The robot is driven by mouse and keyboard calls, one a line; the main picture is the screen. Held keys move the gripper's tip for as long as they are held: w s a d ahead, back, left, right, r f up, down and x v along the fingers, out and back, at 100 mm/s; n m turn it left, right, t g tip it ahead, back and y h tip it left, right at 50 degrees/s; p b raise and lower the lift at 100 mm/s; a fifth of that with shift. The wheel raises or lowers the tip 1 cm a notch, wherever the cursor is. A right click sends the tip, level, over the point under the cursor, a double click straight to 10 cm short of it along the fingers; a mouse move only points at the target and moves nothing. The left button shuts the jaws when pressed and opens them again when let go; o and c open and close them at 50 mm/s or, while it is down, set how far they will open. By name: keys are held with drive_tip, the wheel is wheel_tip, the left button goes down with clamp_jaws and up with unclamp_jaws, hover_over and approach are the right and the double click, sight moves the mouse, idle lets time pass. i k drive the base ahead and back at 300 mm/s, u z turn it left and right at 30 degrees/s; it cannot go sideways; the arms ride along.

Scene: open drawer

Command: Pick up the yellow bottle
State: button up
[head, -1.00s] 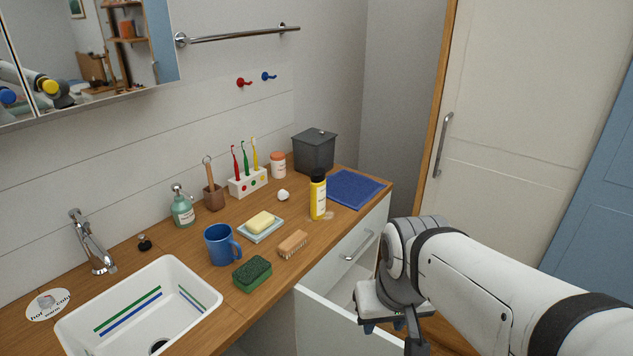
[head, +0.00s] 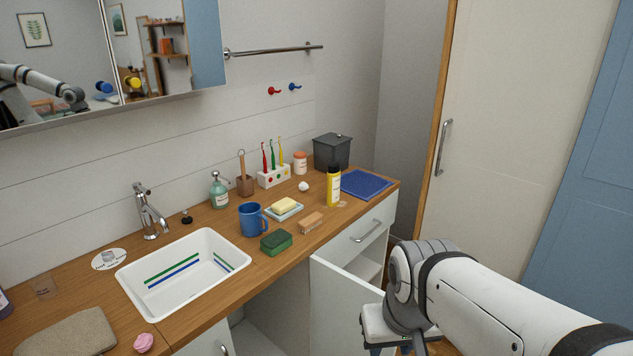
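The yellow bottle (head: 333,188) with a black cap stands upright on the wooden counter, near its front edge, left of a blue cloth. My gripper (head: 392,348) is at the bottom of the head view, in front of the counter and lower in the picture than the bottle, well apart from it. Its fingers are mostly cut off by the picture's lower edge, so I cannot tell whether they are open. No object shows in it.
A white cabinet door (head: 340,305) stands open below the counter, beside my gripper. Around the bottle are a blue cloth (head: 362,184), a wooden brush (head: 311,223), a soap dish (head: 285,211) and a small white ball (head: 303,186). A blue mug (head: 252,220) stands farther left.

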sight(334, 173)
drive_tip(key=u, duration=0.05)
drive_tip(key=i, duration=0.9)
drive_tip(key=z, duration=0.05)
